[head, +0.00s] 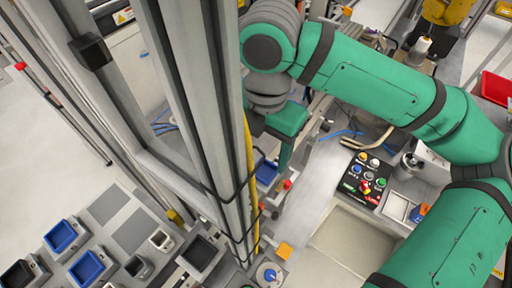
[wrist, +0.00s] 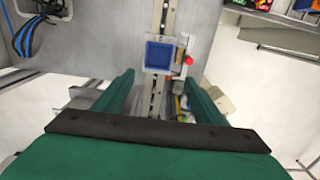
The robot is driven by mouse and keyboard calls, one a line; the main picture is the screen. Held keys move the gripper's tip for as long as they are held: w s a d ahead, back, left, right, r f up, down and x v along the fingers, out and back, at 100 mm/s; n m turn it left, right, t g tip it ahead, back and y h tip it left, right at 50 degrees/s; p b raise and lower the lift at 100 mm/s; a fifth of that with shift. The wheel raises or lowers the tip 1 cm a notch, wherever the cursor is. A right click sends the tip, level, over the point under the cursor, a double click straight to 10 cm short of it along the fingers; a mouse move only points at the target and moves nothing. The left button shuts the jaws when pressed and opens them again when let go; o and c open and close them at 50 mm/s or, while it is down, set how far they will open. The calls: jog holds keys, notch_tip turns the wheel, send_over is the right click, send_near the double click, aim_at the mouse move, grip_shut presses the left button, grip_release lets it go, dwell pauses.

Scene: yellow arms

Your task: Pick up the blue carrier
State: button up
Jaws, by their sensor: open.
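The blue carrier (wrist: 159,55) is a square blue tray in a pale frame, sitting on a metal rail in the wrist view. A small red knob is beside it on the right. In the head view the carrier (head: 266,173) shows partly, between the upright post and my gripper. My green gripper (wrist: 158,84) is open and empty, its two fingers pointing at the carrier, which appears beyond the tips and between their lines. In the head view my gripper (head: 284,158) is just above and right of the carrier. Its far finger is mostly hidden there.
A tall metal frame post (head: 190,100) with a yellow cable stands close left of my gripper. A black button panel (head: 366,180) is to the right. Other blue bins (head: 60,236) sit at lower left. Blue cables (wrist: 38,38) lie at upper left in the wrist view.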

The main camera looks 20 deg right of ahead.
send_over(265, 173)
jog(key=a, duration=0.1)
notch_tip(265, 173, down, 5)
jog(key=shift+s+f, duration=0.15)
jog(key=f, duration=0.2)
jog(key=d+f, duration=0.1)
jog(key=f, duration=0.1)
jog(key=shift+w+f, duration=0.15)
jog(key=shift+w, duration=0.05)
jog(key=shift+f, duration=0.6)
jog(key=c, duration=1.1)
jog(key=shift+o, duration=0.2)
